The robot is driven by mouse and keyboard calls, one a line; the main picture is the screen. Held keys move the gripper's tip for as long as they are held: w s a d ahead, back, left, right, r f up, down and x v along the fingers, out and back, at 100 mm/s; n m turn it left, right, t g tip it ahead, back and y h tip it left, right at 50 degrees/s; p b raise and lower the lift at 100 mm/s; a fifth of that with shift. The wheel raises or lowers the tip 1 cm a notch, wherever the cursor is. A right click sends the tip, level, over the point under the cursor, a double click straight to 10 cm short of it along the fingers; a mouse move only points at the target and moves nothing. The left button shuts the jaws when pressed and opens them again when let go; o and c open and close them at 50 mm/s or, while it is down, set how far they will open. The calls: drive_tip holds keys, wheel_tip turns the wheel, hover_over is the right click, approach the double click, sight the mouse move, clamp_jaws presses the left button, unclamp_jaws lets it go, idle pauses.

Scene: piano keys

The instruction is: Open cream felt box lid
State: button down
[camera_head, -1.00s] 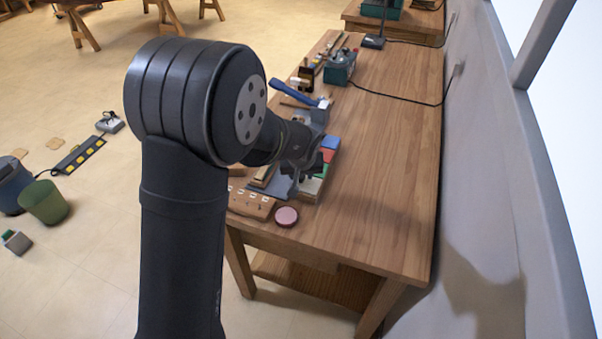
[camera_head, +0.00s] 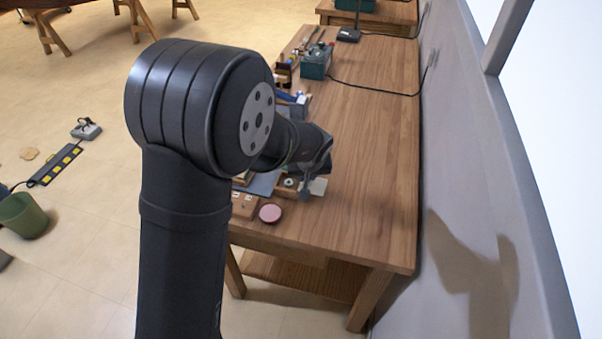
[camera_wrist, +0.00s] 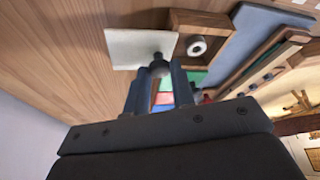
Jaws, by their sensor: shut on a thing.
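The cream lid (camera_wrist: 140,48) is a pale square plate with a dark knob (camera_wrist: 158,62). My gripper (camera_wrist: 158,73) is shut on this knob. The lid is beside the wooden box, off its end compartment (camera_wrist: 213,25), which is open and shows a white ring (camera_wrist: 197,46) inside. In the head view, the lid (camera_head: 317,187) shows just right of the box, and the white ring (camera_head: 289,183) shows too. Whether the lid touches the table I cannot tell. My arm hides most of the box there.
Green (camera_wrist: 196,76) and red (camera_wrist: 165,98) lids lie farther along the box. A blue-grey panel (camera_wrist: 265,35) and wooden strips sit on its other side. A pink round disc (camera_head: 270,213) lies near the table's front edge. The table's right side (camera_head: 370,190) is clear.

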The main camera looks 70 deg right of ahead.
drive_tip(key=c, duration=1.2)
unclamp_jaws()
drive_tip(key=v, duration=1.7)
drive_tip(key=shift+a, duration=0.15)
drive_tip(key=shift+s+r, duration=0.1)
drive_tip(key=shift+r, duration=0.05)
drive_tip(key=x, duration=1.7)
drive_tip(key=shift+d, duration=0.2)
drive_tip(key=v, duration=1.7)
drive_tip(key=shift+a, duration=0.15)
